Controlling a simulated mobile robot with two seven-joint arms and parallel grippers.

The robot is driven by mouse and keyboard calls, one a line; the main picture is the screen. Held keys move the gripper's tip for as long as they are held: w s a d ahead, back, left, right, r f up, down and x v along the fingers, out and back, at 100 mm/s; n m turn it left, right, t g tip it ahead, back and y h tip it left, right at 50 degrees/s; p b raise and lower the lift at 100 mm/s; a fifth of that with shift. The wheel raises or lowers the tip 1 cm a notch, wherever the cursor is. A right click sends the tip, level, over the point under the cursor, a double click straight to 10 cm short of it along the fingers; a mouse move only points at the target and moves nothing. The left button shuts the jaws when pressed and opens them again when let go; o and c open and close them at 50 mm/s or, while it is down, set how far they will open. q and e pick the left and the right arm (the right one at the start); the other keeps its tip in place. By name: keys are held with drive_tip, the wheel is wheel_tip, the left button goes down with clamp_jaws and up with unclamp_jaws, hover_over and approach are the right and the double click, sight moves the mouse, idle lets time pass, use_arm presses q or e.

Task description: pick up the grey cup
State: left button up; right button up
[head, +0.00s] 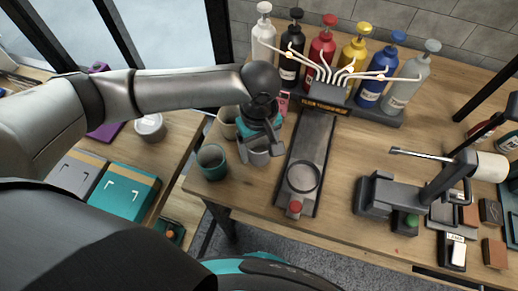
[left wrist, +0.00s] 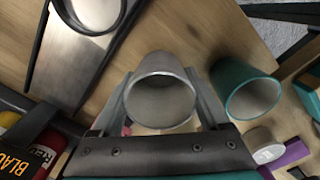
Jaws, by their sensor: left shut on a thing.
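The grey cup (head: 258,157) stands upright near the left edge of the wooden table. It also shows in the left wrist view (left wrist: 160,98), with its open mouth toward the camera. My left gripper (head: 264,146) is shut on the grey cup, one finger on each side of it. The gripper partly hides the cup in the head view. Whether the cup touches the table, I cannot tell. My right gripper is not in view.
A teal cup (head: 212,162) stands close to the left, and a beige cup (head: 227,122) just behind. A dark filling station with a ring platform (head: 302,176) is to the right, with several pump bottles (head: 322,52) behind. A grey device (head: 385,197) stands farther right.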

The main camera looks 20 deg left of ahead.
use_arm(q)
wheel_tip(320, 180, up, 18)
drive_tip(key=p, duration=0.4)
drive_tip(key=a+f+m+b, duration=0.1)
drive_tip(key=m+b, duration=0.1)
drive_tip(key=a+m+b, duration=0.2)
drive_tip(key=a+f+m+b, duration=0.1)
drive_tip(key=a+m+b, duration=0.1)
drive_tip(key=m, duration=0.1)
drive_tip(key=shift+f, duration=0.3)
drive_tip(key=shift+s+a+m+b, duration=0.1)
drive_tip(key=shift+a+m+b, duration=0.25)
drive_tip(key=shift+m+b, duration=0.4)
